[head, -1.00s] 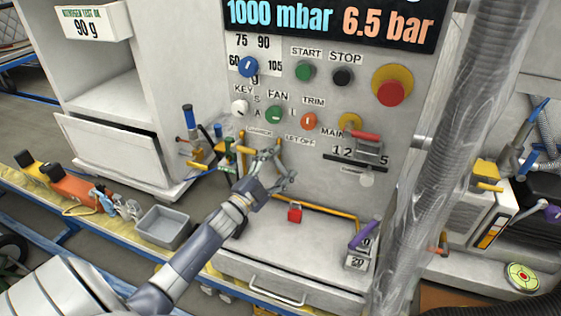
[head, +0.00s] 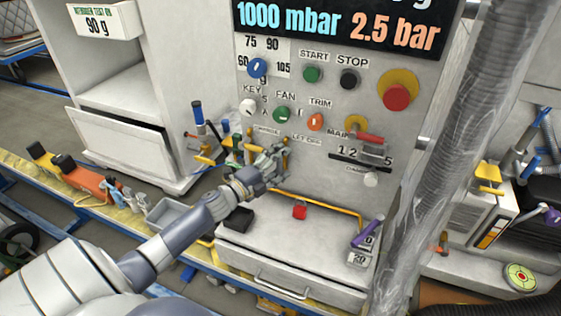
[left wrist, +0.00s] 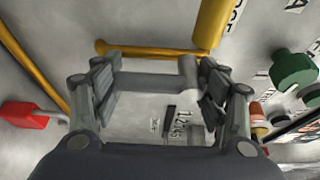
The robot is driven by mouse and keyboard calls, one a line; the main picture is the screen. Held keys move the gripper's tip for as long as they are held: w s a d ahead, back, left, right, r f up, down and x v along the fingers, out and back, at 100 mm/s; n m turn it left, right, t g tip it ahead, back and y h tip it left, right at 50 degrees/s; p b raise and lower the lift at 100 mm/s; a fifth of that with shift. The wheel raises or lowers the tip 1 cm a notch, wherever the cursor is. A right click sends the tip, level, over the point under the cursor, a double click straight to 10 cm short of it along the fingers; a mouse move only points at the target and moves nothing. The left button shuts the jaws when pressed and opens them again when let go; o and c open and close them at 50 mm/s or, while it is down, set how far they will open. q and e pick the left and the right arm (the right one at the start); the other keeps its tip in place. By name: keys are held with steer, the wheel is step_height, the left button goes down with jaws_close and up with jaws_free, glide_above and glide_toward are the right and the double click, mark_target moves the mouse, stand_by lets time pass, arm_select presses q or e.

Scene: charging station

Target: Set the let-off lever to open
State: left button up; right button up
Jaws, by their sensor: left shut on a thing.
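The let-off lever (head: 286,152) is under the LET OFF label on the grey panel in the head view, partly hidden by my left gripper (head: 272,163). In the left wrist view, a yellow upright piece (left wrist: 214,25) and a yellow cross bar (left wrist: 150,52) lie just past the fingertips. A grey bar (left wrist: 150,80) spans between the finger pads of my left gripper (left wrist: 160,85). The gripper is shut on the lever, though exactly where it grips is hard to see. The lever's exact angle is unclear. My right gripper is not in view.
The display (head: 340,25) reads 1000 mbar and 2.5 bar. A wrapped hose (head: 440,150) hangs on the right.

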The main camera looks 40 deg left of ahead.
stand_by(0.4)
arm_select(q)
steer(key=o, duration=1.5)
steer(key=s, duration=0.4)
steer(key=s+a, duration=0.1)
steer(key=s, duration=0.3)
steer(key=s+a, duration=0.1)
steer(key=s, duration=0.2)
steer(key=shift+s, duration=0.4)
steer(key=shift+d, duration=0.15)
